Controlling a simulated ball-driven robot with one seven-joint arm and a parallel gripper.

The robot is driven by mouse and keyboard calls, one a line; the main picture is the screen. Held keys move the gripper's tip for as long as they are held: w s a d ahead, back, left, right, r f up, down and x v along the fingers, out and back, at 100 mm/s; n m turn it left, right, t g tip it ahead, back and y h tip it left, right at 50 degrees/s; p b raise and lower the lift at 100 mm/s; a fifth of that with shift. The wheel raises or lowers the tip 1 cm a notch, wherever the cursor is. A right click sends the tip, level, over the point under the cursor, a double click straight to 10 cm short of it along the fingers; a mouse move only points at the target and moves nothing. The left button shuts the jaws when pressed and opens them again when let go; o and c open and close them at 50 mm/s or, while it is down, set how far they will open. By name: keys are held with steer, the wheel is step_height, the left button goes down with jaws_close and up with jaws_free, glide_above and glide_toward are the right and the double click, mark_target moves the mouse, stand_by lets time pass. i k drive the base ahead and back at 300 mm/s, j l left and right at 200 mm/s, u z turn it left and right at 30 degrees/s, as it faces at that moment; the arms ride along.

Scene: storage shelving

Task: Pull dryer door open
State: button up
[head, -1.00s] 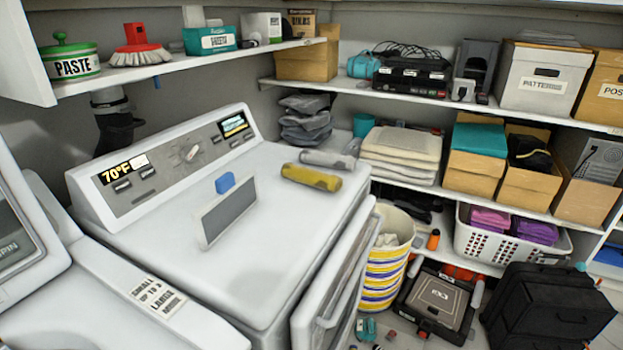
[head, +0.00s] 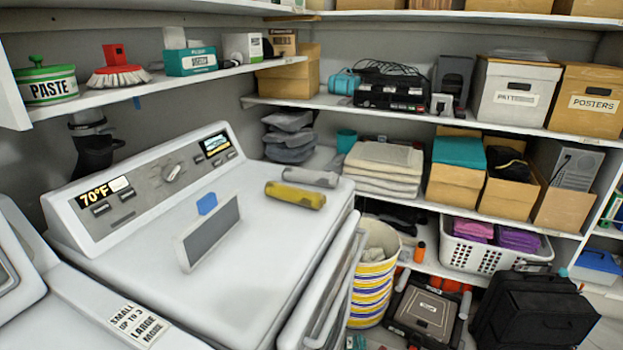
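The dryer (head: 250,235) is the white machine in the middle of the head view, with a control panel (head: 150,180) reading 70°F at its back. Its door (head: 305,310) is on the front side, at the lower middle, and carries a long pale vertical handle (head: 335,295). The door stands a little out from the dryer's front edge; I cannot tell whether it is ajar. Its lower part is cut off by the picture's bottom edge. My gripper is not in view.
A striped basket (head: 372,290) stands close beside the door. A dark case (head: 425,305) and a black suitcase (head: 535,310) are on the floor at right. Loaded shelves (head: 420,205) line the back wall.

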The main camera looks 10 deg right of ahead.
mark_target(318, 321)
steer(key=i+j+u, duration=0.15)
steer(key=i, duration=0.35)
steer(key=i+j+u, duration=0.1)
steer(key=i, duration=0.35)
steer(key=k+l, duration=0.8)
steer(key=l, duration=0.2)
